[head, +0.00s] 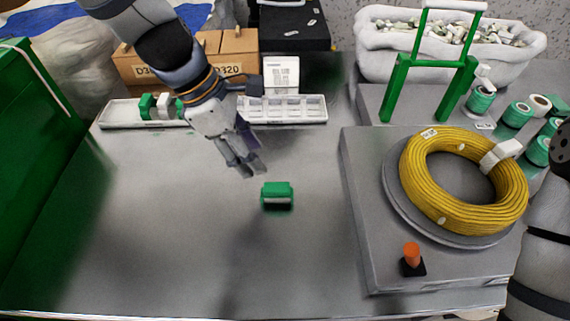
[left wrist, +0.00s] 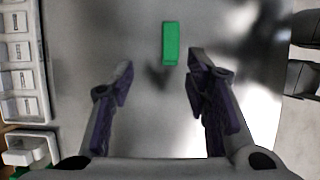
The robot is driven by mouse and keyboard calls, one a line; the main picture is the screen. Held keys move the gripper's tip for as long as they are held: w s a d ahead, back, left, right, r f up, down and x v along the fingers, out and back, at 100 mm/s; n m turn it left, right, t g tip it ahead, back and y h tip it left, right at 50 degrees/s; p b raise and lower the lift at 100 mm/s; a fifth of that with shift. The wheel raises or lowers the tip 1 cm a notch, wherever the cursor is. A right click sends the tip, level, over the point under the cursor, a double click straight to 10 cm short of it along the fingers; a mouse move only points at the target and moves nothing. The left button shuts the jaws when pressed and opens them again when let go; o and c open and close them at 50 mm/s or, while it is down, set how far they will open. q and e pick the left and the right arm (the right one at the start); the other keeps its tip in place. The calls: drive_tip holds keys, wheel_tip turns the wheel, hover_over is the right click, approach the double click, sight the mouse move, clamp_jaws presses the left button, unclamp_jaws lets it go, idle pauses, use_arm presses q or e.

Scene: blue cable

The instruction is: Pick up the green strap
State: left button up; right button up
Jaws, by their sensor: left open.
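The green strap (head: 277,191) is a small green bundle lying alone on the grey table, near the middle. It also shows in the left wrist view (left wrist: 170,43), top centre, upright in the picture and just beyond the fingertips. My left gripper (head: 250,170) is open and empty, above the table, up and to the left of the strap in the head view. In the left wrist view the gripper's two fingers (left wrist: 160,68) are spread apart, with the strap nearer the right finger. My right gripper is not in view.
A yellow cable coil (head: 419,195) lies on a raised grey platform at the right, with an orange-topped button (head: 412,254). White trays (head: 306,103) stand at the back; the left one holds another green bundle (head: 147,106). The table around the strap is clear.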

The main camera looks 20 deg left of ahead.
sight(275, 186)
use_arm(q)
drive_tip(key=f, duration=0.1)
drive_tip(key=d+f, duration=0.1)
drive_tip(key=f, duration=0.1)
drive_tip(key=s+f, duration=0.1)
drive_tip(key=shift+d+f+b, duration=0.2)
drive_tip(key=shift+d+b, duration=0.05)
drive_tip(key=shift+b, duration=0.1)
drive_tip(key=x, duration=0.3)
drive_tip(key=b+x, duration=0.1)
drive_tip(key=x, duration=0.2)
drive_tip(key=shift+d, duration=0.5)
drive_tip(key=shift+w+f, duration=0.1)
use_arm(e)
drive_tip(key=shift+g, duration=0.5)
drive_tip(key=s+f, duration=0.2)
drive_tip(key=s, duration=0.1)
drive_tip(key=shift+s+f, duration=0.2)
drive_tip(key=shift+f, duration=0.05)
use_arm(q)
drive_tip(key=c, duration=0.9)
